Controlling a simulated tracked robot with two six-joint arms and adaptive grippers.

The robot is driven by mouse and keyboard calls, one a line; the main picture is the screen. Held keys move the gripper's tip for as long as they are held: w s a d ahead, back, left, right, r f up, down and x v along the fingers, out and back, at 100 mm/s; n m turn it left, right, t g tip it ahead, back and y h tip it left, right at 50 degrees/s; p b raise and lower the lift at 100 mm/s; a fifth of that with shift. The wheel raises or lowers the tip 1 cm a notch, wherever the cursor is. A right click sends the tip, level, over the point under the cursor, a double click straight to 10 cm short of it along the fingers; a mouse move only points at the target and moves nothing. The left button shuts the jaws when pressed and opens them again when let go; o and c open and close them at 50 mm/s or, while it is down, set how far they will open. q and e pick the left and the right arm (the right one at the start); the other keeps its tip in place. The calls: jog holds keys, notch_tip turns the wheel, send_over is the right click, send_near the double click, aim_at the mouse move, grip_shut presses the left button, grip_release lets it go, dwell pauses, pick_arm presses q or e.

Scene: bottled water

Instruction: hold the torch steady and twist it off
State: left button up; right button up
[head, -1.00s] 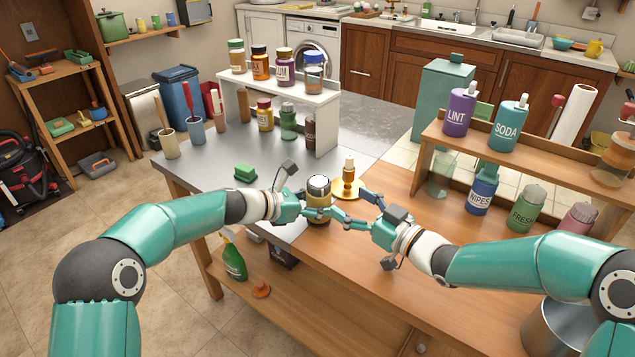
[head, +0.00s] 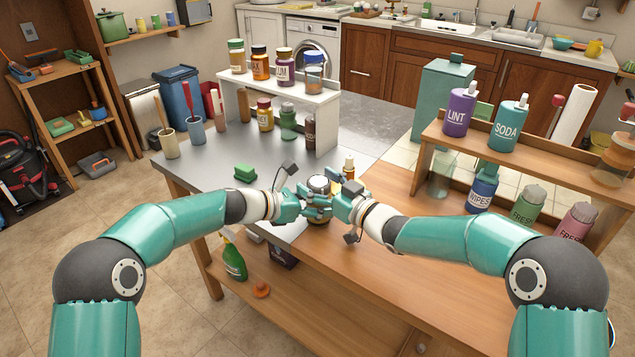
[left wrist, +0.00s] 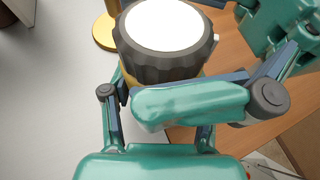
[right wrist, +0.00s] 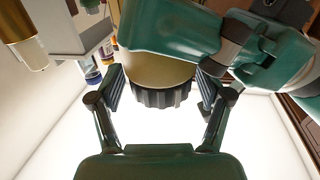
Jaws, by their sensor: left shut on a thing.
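The torch (head: 319,184) stands upright at the front of the table, with a gold body and a dark ribbed head with a white lens. It also shows in the left wrist view (left wrist: 165,62) and the right wrist view (right wrist: 162,96). My left gripper (head: 308,206) is shut on the torch's body. My right gripper (head: 330,202) is at the torch from the right, its fingers on either side of the ribbed head. In the right wrist view its fingers stand open, with small gaps beside the head. The grippers hide most of the gold body.
A small dropper bottle (head: 349,168) stands close behind the torch. A white riser (head: 325,105) with jars is behind, and a wooden shelf (head: 560,170) with bottles is at the right. The wooden tabletop at front right is clear.

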jog(key=c, duration=1.1)
jog(key=shift+o, duration=0.2)
jog(key=shift+r+h, duration=0.1)
jog(key=shift+h, duration=0.2)
jog(key=shift+m+t, duration=0.4)
jog(key=m+t+h, duration=0.1)
jog(key=h, duration=0.1)
jog(key=m+t+h, duration=0.1)
jog(key=m+h, duration=0.1)
jog(key=shift+a+t, duration=0.1)
jog(key=shift+t, duration=0.2)
jog(key=shift+m+t+h, duration=0.4)
jog(key=shift+m+h, duration=0.55)
jog(key=shift+h, duration=0.6)
jog(key=shift+m+t+h, duration=0.4)
jog(key=shift+m+h, duration=0.55)
jog(key=shift+h, duration=0.6)
jog(key=shift+d, duration=0.2)
